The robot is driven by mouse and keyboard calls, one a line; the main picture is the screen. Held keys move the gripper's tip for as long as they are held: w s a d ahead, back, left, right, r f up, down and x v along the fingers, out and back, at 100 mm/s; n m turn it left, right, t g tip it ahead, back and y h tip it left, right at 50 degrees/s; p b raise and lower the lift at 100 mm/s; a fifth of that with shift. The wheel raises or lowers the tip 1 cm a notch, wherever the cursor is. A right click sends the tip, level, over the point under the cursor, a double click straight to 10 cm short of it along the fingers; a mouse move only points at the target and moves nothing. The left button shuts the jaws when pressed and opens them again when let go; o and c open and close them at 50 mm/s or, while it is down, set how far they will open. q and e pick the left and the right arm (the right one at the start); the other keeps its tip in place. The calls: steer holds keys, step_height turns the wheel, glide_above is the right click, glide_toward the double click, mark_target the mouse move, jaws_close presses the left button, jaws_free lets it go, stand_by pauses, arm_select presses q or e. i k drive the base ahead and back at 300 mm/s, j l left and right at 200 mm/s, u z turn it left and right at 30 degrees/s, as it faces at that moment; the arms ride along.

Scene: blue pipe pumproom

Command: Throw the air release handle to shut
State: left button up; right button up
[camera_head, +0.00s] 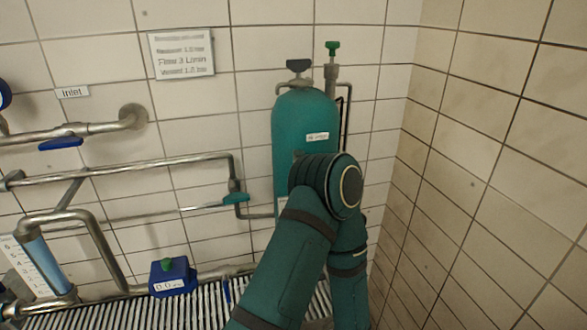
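A teal pressure vessel (305,115) stands upright in the corner. A dark handle (299,65) sits on top of it at the left. A green handle (333,47) sits on a fitting just right of the vessel's top. No readable label shows which handle is the air release. A teal lever (236,198) is on the pipe left of the vessel. One of my arms, bent at a joint, covers the vessel's lower right part. I cannot tell which arm it is. Neither gripper is in view, and no gripper is seen touching a handle.
A blue lever (61,144) is on the inlet pipe at left. A blue box (173,276) with a green knob and a clear blue tube (43,262) stand low at left. A sign (182,53) hangs on the tiled wall. A bare tiled wall (490,150) bounds the right side.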

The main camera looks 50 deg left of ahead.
mark_target(295, 65)
steer(key=u, duration=1.8)
